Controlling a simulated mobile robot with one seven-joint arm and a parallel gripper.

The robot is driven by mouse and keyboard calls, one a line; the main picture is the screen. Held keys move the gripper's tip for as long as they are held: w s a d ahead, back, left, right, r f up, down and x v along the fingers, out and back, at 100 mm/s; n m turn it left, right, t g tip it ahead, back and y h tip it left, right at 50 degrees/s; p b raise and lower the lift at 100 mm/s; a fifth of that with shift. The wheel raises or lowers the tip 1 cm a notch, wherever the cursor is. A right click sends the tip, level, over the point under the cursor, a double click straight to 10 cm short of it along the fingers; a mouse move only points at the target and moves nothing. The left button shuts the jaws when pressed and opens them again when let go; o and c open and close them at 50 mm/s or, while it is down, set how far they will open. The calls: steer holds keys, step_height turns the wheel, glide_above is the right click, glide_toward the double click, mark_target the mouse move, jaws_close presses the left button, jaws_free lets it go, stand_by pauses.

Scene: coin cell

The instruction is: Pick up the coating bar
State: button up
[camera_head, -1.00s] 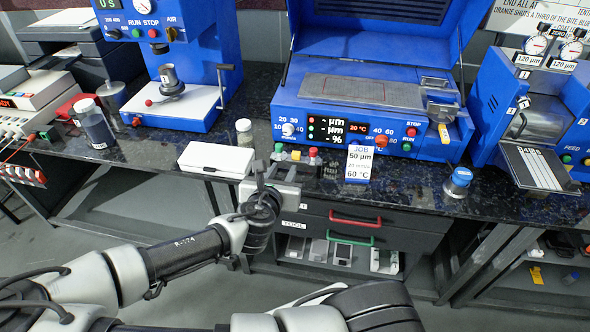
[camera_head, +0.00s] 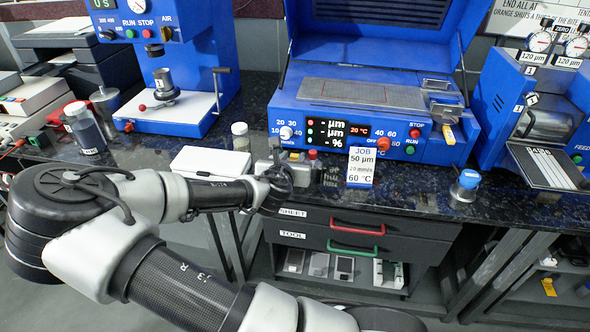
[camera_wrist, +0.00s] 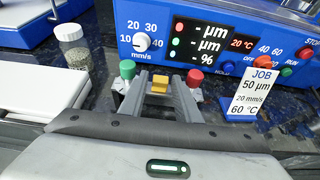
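My gripper (camera_head: 288,161) is low over the front of the bench, before the blue coater (camera_head: 343,85). In the wrist view its two grey fingers (camera_wrist: 160,88) are apart. I cannot tell whether the fingers touch any of these. A grey metal bar-like part (camera_head: 436,84) sits at the right end of the coater's bed; I cannot tell for sure which part is the coating bar.
A JOB card (camera_head: 361,167) stands right of my gripper. A white flat box (camera_head: 211,162) and a small jar (camera_head: 241,137) are on its left. A blue-lidded jar (camera_head: 466,186) stands farther right. Drawers (camera_head: 353,237) are below the bench edge.

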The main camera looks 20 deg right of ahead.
mark_target(295, 155)
steer(key=x, duration=0.3)
steer(key=shift+w+d+f, duration=0.15)
steer(key=shift+w+f, duration=0.05)
steer(key=shift+c, duration=0.2)
jaws_close()
steer(key=shift+r, duration=0.1)
